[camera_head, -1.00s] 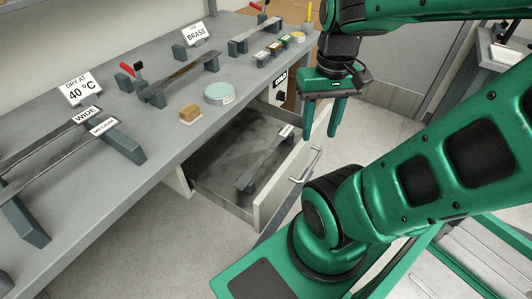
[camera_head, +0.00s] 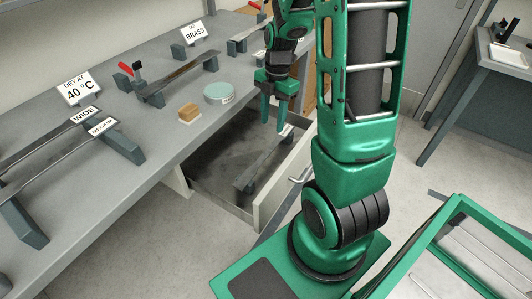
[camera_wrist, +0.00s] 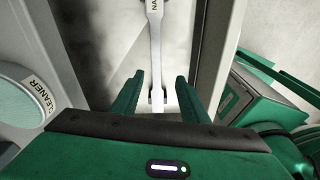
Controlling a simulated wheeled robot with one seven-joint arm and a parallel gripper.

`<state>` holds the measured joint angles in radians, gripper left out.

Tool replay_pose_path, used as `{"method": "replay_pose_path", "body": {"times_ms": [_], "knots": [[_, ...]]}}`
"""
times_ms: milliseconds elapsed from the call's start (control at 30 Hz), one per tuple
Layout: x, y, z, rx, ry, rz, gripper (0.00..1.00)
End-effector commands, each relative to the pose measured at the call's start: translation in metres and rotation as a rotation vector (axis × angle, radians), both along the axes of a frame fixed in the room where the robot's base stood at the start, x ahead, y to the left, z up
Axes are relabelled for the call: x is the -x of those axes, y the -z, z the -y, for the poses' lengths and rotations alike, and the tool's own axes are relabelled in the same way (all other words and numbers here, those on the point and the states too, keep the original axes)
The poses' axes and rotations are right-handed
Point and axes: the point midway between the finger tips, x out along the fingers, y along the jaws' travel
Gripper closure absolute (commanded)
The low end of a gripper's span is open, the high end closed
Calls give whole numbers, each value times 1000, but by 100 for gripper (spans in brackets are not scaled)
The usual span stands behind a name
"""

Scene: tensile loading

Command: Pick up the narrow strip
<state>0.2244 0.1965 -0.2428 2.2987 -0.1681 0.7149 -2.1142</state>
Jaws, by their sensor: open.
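The narrow strip (camera_head: 262,158) is a thin grey bar lying across two dark supports in the open drawer (camera_head: 222,158), with a white label at its far end. In the wrist view the strip (camera_wrist: 157,45) runs up the picture, its label partly readable as "NA". My gripper (camera_head: 273,124) is open and empty, pointing down over the far part of the drawer. In the wrist view my gripper's fingers (camera_wrist: 159,82) appear on either side of the strip's line. The height left between fingertips and strip is hard to judge.
The drawer front with its handle (camera_head: 298,178) stands to the right of the strip. The grey bench (camera_head: 150,165) bears wide and medium strips (camera_head: 68,158), a wooden block (camera_head: 189,113) and a round cleaner tin (camera_head: 219,93). The tin is also at left in the wrist view (camera_wrist: 18,100).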

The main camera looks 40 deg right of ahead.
Motion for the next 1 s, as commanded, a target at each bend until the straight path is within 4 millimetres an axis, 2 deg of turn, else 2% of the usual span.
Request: {"method": "replay_pose_path", "body": {"times_ms": [100,233,500,767,1000], "knots": [[-8,11,0,-13,-109,8,59],[-11,21,-1,-19,-160,13,59],[-9,58,-6,-20,-164,12,59],[-9,75,-7,-18,-163,15,59],[-6,106,-11,-20,-163,11,59]]}}
